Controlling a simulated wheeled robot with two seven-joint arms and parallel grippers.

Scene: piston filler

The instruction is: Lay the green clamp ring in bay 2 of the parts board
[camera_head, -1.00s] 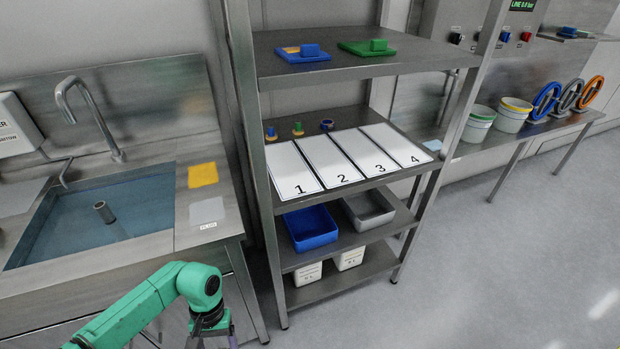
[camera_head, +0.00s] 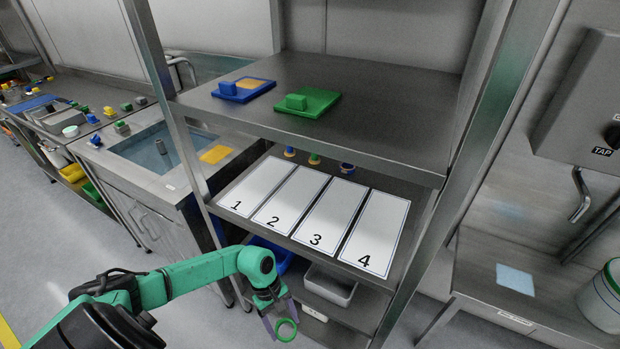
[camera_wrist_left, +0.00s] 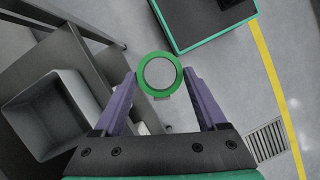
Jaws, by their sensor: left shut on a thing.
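The green clamp ring (camera_head: 286,329) is held by my left gripper (camera_head: 280,318), in front of the shelf rack and below the board's level. In the left wrist view the ring (camera_wrist_left: 160,74) sits between the two purple fingertips of the left gripper (camera_wrist_left: 160,80), with its open middle facing the camera. The parts board has white numbered bays on the middle shelf. Bay 2 (camera_head: 290,199) is bare, between bay 1 (camera_head: 256,186) and bay 3 (camera_head: 327,213); bay 4 (camera_head: 376,229) is at the right. My right gripper is not in view.
The upper shelf (camera_head: 350,90) overhangs the board's back and holds a blue block (camera_head: 243,90) and a green block (camera_head: 307,102). Small parts (camera_head: 314,159) stand behind the bays. A rack post (camera_head: 170,100) rises at the left front. A grey bin (camera_head: 330,285) is below.

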